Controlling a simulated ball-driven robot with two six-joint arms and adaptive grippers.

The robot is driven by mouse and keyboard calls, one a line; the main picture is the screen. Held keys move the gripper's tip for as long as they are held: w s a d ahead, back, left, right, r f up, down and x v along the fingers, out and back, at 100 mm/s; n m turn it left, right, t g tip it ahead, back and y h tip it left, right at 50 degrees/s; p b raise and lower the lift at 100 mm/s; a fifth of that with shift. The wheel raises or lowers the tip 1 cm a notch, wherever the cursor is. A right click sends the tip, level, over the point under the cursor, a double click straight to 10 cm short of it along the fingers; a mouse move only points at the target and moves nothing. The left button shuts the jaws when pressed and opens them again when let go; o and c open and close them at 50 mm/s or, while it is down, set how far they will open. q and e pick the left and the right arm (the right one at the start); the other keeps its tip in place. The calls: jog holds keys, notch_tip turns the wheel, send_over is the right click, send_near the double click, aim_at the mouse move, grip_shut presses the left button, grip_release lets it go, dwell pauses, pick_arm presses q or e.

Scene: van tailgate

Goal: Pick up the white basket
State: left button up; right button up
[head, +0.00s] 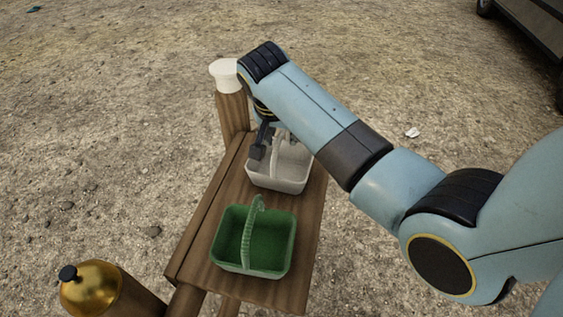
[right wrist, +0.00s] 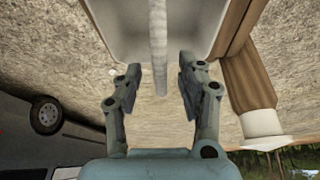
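The white basket (head: 281,178) stands on the wooden bench, behind the green basket. My right arm reaches over it and hides part of it. My right gripper (head: 262,145) is at its left side in the head view. In the right wrist view, the fingers of the right gripper (right wrist: 160,78) are spread apart. The pale handle (right wrist: 158,40) of the white basket shows between them, with a gap on either side. The basket's inside (right wrist: 120,30) shows beyond. My left gripper is not in view.
A green basket (head: 231,243) with a raised handle stands at the near end of the wooden bench (head: 197,235). A white bowl (head: 224,76) sits on a wooden post at the far end. A gold bottle (head: 90,290) stands at lower left. Gravelly ground surrounds the bench.

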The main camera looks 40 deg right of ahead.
jog(key=shift+w+d+f, duration=0.15)
jog(key=shift+f, duration=0.25)
jog(key=shift+c, duration=0.5)
grip_shut()
